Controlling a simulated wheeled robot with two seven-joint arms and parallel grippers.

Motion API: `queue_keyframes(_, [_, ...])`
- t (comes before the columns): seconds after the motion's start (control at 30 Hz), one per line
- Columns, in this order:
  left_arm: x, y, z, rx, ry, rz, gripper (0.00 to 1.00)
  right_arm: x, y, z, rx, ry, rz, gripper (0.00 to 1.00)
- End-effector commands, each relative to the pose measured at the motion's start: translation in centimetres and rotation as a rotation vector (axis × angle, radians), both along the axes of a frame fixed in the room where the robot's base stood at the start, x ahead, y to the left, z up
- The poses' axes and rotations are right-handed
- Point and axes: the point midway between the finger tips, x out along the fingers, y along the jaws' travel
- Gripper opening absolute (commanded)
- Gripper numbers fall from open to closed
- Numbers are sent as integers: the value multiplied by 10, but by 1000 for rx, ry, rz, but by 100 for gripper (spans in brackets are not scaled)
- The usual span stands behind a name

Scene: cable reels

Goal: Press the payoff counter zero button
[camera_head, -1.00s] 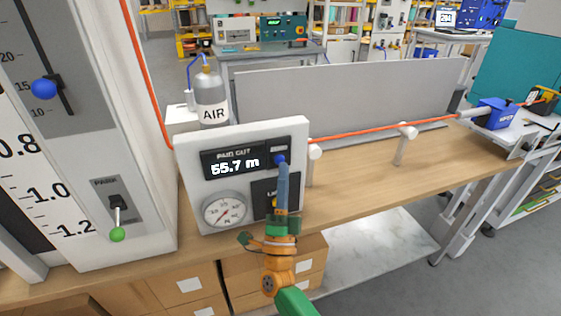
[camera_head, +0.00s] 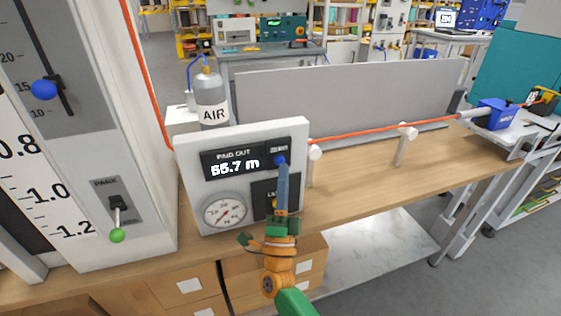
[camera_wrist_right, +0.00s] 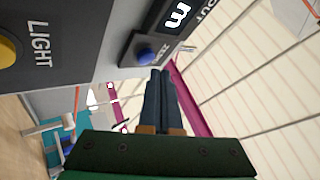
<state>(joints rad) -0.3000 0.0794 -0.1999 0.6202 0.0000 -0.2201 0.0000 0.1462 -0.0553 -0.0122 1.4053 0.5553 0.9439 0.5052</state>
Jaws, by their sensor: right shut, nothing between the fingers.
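The payoff counter (camera_head: 232,162) is a dark "PAID OUT" display on a pale panel, with digits near 66.7 m, the first ones blurred. Its blue zero button (camera_head: 280,159) sits at the display's right end. The button also shows in the right wrist view (camera_wrist_right: 146,55). My right gripper (camera_head: 282,168) is shut and empty, with its slim blue fingers pointing up at the button. In the right wrist view the fingertips (camera_wrist_right: 159,73) appear close beside the button. I cannot tell whether they touch it. My left gripper is not in view.
Below the counter are a round gauge (camera_head: 224,211) and a dark "LIGHT" plate with a yellow button (camera_wrist_right: 8,52). A green-tipped park lever (camera_head: 117,234) is at left. An orange cable (camera_head: 360,133) runs right from the panel.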

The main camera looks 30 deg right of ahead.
Motion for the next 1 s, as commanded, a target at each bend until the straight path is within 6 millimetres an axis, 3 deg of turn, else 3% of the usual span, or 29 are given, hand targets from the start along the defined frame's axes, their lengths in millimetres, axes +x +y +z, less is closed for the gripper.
queue_keyframes(1.0, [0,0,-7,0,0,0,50,8,-2,0,-1,0,-1,0])
